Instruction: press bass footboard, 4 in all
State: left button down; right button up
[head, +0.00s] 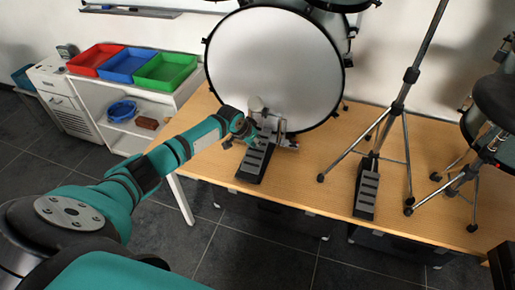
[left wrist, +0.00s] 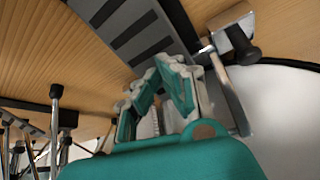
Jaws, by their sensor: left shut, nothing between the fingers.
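The bass drum (head: 275,68) stands on the wooden table with its pale head facing me. Its pedal has a dark footboard (head: 254,163) with grey strips, sloping from the drum toward the table's front edge. A pale beater (head: 256,104) stands upright at the drum. My left gripper (head: 244,134) is at the upper, drum end of the footboard, on its left side. In the left wrist view the striped footboard (left wrist: 128,30) lies just beyond my shut, empty fingers (left wrist: 165,72). I cannot tell whether they touch it. My right gripper is out of view.
A second pedal (head: 367,190) and tripod stands occupy the table's right side, with a dark round seat or pad (head: 495,100) beyond. A white shelf (head: 155,120) with red, blue and green trays stands left. Bare tabletop (head: 315,165) lies between the pedals.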

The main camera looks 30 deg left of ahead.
aim_at(256, 149)
pick_arm(q)
notch_tip(256, 149, down, 4)
jog(key=b, duration=0.3)
jog(key=shift+s, duration=0.15)
jog(key=shift+d+r+p, duration=0.1)
jog(key=shift+r+p, duration=0.05)
jog(key=shift+p, duration=0.2)
notch_tip(256, 149, up, 4)
jog(key=p, duration=0.3)
jog(key=shift+p, duration=0.3)
jog(key=shift+f, duration=0.25)
